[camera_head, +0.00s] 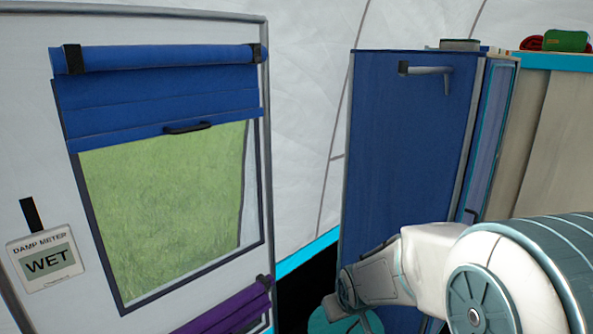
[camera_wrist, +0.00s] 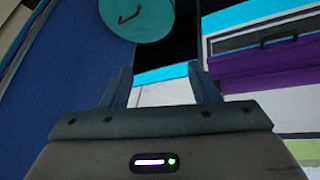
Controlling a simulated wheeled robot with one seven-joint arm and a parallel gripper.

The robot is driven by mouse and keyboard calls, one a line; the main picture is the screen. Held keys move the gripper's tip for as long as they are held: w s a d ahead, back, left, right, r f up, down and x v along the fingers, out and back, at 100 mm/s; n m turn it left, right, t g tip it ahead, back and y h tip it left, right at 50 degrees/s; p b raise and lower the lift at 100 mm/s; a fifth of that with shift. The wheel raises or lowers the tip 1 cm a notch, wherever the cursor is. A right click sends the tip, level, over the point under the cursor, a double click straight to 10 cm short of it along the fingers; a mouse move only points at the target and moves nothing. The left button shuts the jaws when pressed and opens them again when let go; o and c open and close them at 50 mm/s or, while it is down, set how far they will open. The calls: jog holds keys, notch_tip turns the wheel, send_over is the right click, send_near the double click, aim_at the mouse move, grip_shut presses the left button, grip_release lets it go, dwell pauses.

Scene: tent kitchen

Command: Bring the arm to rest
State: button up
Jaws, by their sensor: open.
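My arm reaches in from the lower right in the head view, bent, with its far end low in front of a blue cabinet (camera_head: 400,150). My gripper (camera_wrist: 163,75) shows in the wrist view with its two blue-grey fingers apart and nothing between them. The fingers are not clearly visible in the head view. A round teal thing (camera_wrist: 137,15) with a dark handle lies beyond the fingers in the wrist view.
A white panel holds a window (camera_head: 165,215) with a blue blind (camera_head: 160,90). A damp meter (camera_head: 45,260) reading "WET" hangs at left. Purple cloth (camera_head: 230,312) is rolled below the window. A green item (camera_head: 567,40) lies on top at right.

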jog(key=s+d+r+m+g+p, duration=0.1)
jog(key=s+d+r+m+p, duration=0.1)
jog(key=s+r, duration=0.5)
jog(key=s+d+r+m+g+p, duration=0.2)
jog(key=s+r+p, duration=0.3)
jog(key=s, duration=0.8)
jog(key=v, duration=0.3)
jog(key=shift+w+r, duration=0.2)
jog(key=shift+r, duration=0.05)
